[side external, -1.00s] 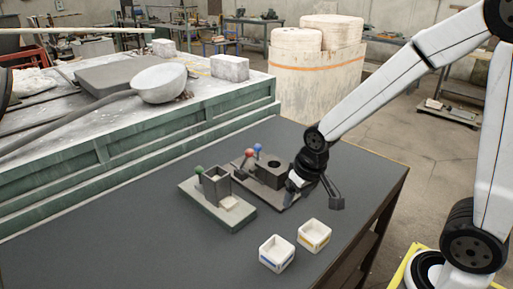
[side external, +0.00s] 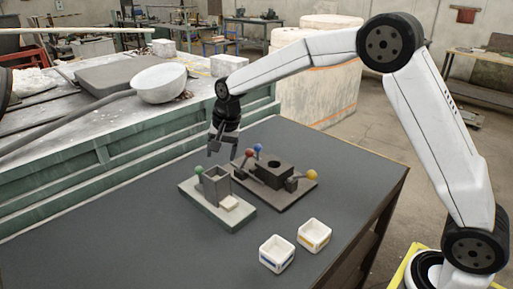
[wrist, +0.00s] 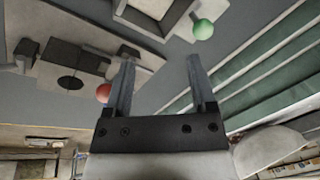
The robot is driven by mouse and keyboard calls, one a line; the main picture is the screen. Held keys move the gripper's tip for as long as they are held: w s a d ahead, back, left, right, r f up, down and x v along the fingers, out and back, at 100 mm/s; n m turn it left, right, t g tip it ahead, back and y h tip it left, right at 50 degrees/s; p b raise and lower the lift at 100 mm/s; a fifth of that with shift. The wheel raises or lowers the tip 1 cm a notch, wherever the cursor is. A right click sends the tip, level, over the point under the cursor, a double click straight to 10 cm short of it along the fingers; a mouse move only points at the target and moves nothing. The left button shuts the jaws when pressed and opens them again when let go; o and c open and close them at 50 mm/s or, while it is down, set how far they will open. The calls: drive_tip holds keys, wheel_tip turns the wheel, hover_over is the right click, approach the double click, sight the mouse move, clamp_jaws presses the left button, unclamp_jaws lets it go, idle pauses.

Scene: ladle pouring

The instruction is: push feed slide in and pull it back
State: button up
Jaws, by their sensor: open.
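The feeder is a grey-green base (side external: 232,218) with an upright dark hopper box (side external: 216,185) and a small pale block (side external: 229,202) at its front. A green knob (side external: 198,170) stands at its back left, and it also shows in the wrist view (wrist: 203,29). I cannot tell which part is the feed slide. My gripper (side external: 222,152) is open and empty, pointing down above and behind the hopper. In the wrist view its two fingers (wrist: 160,60) are apart, with the green knob beyond them to the upper right, not touched.
A dark fixture (side external: 270,172) with a round hole stands beside the feeder, with red (side external: 236,166), blue (side external: 257,148) and orange (side external: 312,174) knobs. Two white trays, blue-marked (side external: 277,253) and yellow-marked (side external: 314,235), sit in front. The left tabletop is clear. A green-sided bench (side external: 120,160) rises behind.

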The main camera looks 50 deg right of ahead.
sight(200, 167)
drive_tip(key=shift+m, duration=0.9)
drive_tip(key=shift+w+a+r, duration=0.25)
drive_tip(key=shift+w+a, duration=0.55)
drive_tip(key=shift+w, duration=0.25)
drive_tip(key=shift+w+a+r, duration=0.2)
drive_tip(key=shift+w+a, duration=0.55)
drive_tip(key=shift+w, duration=0.3)
drive_tip(key=shift+f, duration=0.1)
drive_tip(key=shift+x, duration=3.8)
drive_tip(key=shift+s+a, duration=0.1)
drive_tip(key=shift+a, duration=0.1)
clamp_jaws()
